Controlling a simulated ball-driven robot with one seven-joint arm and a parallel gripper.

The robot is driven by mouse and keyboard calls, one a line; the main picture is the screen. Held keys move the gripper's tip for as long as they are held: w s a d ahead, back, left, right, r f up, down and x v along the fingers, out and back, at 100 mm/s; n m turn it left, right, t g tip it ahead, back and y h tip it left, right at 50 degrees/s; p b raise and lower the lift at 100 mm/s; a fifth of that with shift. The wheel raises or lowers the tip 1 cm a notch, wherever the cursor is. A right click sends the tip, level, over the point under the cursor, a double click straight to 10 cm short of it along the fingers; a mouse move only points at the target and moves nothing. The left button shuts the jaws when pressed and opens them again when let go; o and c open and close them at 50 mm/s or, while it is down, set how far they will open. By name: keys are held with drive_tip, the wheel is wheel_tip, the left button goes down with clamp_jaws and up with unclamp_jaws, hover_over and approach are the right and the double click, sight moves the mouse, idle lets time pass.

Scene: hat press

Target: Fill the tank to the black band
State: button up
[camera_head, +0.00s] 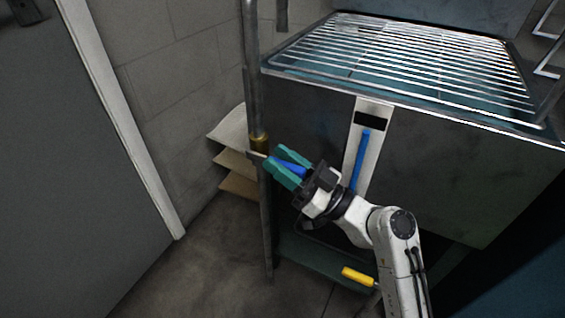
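The tank (450,165) is a dark box with a pale upright gauge strip (375,140) on its front. A blue column (360,162) in the gauge rises to about the lower edge of the black band (370,121). A brass valve (259,144) sits on the upright pipe left of the tank. My gripper (284,167) is just right of and below the valve. Its two teal fingers lie on either side of a blue handle (289,168) and appear closed on it. The fingers partly hide the handle and its join to the valve.
A wire rack (400,62) lies over the tank top. A yellow handle (358,276) is low beneath the tank, near my arm. Pale shelf-like boards (238,162) stand behind the pipe. A grey door (70,170) is at left; bare floor (215,265) lies between.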

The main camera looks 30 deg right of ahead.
drive_tip(key=shift+o, duration=1.1)
drive_tip(key=v, duration=1.1)
